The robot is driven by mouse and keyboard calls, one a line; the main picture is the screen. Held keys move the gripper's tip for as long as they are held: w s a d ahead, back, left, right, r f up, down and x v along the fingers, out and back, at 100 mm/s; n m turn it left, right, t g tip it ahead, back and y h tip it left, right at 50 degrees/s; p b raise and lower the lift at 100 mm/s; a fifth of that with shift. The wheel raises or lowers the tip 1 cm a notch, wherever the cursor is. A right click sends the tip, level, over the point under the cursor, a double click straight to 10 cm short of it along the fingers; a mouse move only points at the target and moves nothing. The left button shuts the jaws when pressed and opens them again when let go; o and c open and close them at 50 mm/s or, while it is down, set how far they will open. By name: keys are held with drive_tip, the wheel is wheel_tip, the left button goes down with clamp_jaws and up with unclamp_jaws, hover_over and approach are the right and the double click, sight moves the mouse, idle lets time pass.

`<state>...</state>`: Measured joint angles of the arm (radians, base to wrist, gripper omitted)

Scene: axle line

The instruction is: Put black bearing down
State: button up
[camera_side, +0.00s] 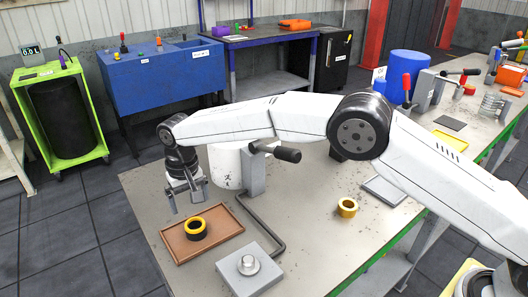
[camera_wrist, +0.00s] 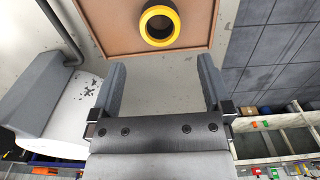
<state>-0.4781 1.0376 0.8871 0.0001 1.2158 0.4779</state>
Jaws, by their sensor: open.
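A ring-shaped bearing, black with a yellow band (camera_side: 195,237), lies flat on a brown tray (camera_side: 225,232) near the table's front left. In the wrist view the bearing (camera_wrist: 160,43) shows at the top, its hole open to the brown tray floor (camera_wrist: 112,28). My gripper (camera_side: 189,203) is open and empty, above the table just behind the tray. In the wrist view the two fingers of my gripper (camera_wrist: 162,65) are spread wide, with the bearing beyond the fingertips and not touching them.
A grey block with a round metal post (camera_side: 249,264) stands right of the tray. A white cylinder (camera_side: 226,168) and a grey clamp stand (camera_side: 254,175) with a bent rod are close behind. A yellow ring (camera_side: 348,208) lies further right, near a grey plate (camera_side: 384,191).

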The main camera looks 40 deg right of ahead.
drive_tip(key=shift+r, duration=1.6)
